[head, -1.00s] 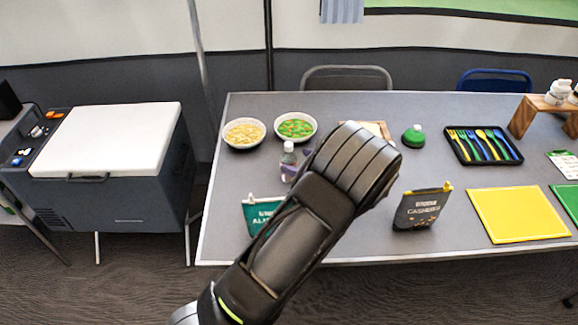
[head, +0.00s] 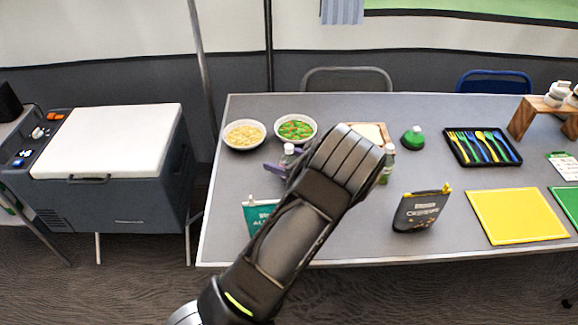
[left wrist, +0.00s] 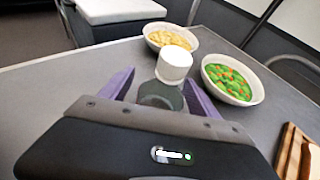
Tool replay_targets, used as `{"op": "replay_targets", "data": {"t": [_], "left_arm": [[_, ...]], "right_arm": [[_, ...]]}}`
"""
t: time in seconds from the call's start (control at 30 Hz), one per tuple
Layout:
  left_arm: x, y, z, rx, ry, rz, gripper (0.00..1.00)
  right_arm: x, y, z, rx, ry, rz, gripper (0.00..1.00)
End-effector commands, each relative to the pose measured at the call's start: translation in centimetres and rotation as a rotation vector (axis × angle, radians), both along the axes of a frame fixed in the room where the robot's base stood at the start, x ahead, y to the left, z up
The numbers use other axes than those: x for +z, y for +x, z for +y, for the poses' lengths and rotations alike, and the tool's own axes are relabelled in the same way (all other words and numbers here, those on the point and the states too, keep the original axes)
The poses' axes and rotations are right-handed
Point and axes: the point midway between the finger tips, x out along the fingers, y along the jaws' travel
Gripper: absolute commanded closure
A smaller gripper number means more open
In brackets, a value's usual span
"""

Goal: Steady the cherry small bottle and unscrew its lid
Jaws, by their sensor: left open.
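A small clear bottle with a white lid (head: 289,150) stands on the table, partly hidden behind my left arm. Its lid (left wrist: 174,63) shows large in the left wrist view, with the greenish clear body (left wrist: 160,95) below. My left gripper (left wrist: 160,92) is open, with a purple finger on each side of the bottle. In the head view one purple finger of my left gripper (head: 275,168) shows left of the bottle. I cannot tell whether either finger touches it. A second white-lidded bottle (head: 388,163) stands right of my arm. No label reading cherry is legible. My right gripper is not in view.
Bowls of pale food (head: 244,135) and green food (head: 296,129) stand behind the bottle. A teal pouch (head: 256,215) and a dark pouch (head: 421,210) stand near the front edge. A wooden board (head: 373,128) and a green bottle (head: 413,138) are further right.

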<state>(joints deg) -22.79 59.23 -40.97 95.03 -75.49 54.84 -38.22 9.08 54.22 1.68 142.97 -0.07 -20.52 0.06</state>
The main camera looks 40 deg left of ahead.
Motion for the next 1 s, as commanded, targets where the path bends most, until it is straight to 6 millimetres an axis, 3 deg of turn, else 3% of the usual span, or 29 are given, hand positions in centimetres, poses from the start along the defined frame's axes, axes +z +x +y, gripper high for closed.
{"op": "replay_targets", "data": {"t": [0.6,1.0], "left_arm": [[-0.05,0.06,0.06,-0.001,-0.001,-0.001,0.3],[-0.05,0.06,0.05,-0.001,-0.001,-0.001,0.63]], "right_arm": [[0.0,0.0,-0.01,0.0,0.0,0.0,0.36],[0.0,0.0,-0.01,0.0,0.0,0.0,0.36]]}}
